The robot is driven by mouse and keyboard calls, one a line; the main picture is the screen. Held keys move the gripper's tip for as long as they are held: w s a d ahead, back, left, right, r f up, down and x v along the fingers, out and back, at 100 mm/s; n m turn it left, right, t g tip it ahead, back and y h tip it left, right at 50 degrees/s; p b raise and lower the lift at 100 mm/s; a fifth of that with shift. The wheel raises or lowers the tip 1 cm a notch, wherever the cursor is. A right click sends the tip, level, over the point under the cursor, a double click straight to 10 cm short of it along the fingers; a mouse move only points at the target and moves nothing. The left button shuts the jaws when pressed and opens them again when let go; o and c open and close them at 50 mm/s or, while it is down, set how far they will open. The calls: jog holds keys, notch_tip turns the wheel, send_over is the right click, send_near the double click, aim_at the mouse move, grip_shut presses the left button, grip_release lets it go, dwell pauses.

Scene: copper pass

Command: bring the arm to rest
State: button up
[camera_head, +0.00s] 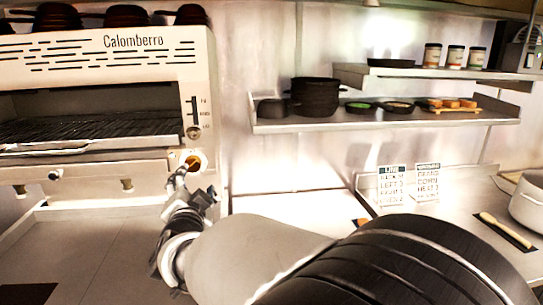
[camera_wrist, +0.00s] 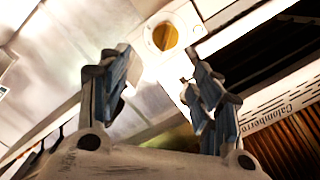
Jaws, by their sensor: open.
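My gripper (camera_head: 186,184) is in front of the right end of the steel grill oven (camera_head: 150,72), close to its lower front corner in the head view. In the wrist view my gripper (camera_wrist: 160,75) has its fingers spread apart, with nothing between them. Beyond the fingertips is a round, amber-coloured opening or cup in a pale mount (camera_wrist: 165,36). This round thing also shows in the head view (camera_head: 194,162), just above the gripper. I cannot tell whether a fingertip touches it. My arm reaches in from the lower right and hides part of the counter.
A wall shelf (camera_head: 390,123) holds dark pots, small bowls and a board of food. Several jars (camera_head: 432,55) stand on the upper shelf. Two printed cards (camera_head: 427,182) stand on the right counter, near a light pot (camera_head: 529,203) and a wooden-handled tool (camera_head: 506,231). The left counter (camera_head: 80,235) is mostly clear.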

jog(key=s+d+n+g, duration=0.2)
jog(key=s+d+g, duration=0.15)
jog(key=d, duration=0.55)
jog(key=s+d+n+g, duration=0.25)
jog(key=s+d, duration=0.25)
jog(key=d, duration=0.4)
jog(key=s+d+f+n+g+h, duration=0.1)
jog(key=s+d+f+g+h, duration=0.1)
jog(key=s+d+f, duration=0.4)
jog(key=s+d, duration=0.5)
jog(key=s, duration=0.1)
jog(key=shift+s+d+f+n+g, duration=0.35)
jog(key=shift+s+d+f+g, duration=0.05)
jog(key=s+d+f+g+h, duration=0.1)
jog(key=s+d+f, duration=0.1)
jog(key=s, duration=0.2)
jog(key=s+d+f+g+h, duration=0.1)
jog(key=s+d, duration=0.2)
jog(key=s, duration=0.1)
jog(key=s+d+f+g, duration=0.1)
jog(key=s+d+f, duration=0.1)
jog(key=s+d, duration=0.1)
jog(key=shift+s+f+h, duration=0.35)
jog(key=shift+s+h, duration=0.05)
jog(key=shift+s, duration=0.35)
jog(key=shift+c, duration=0.3)
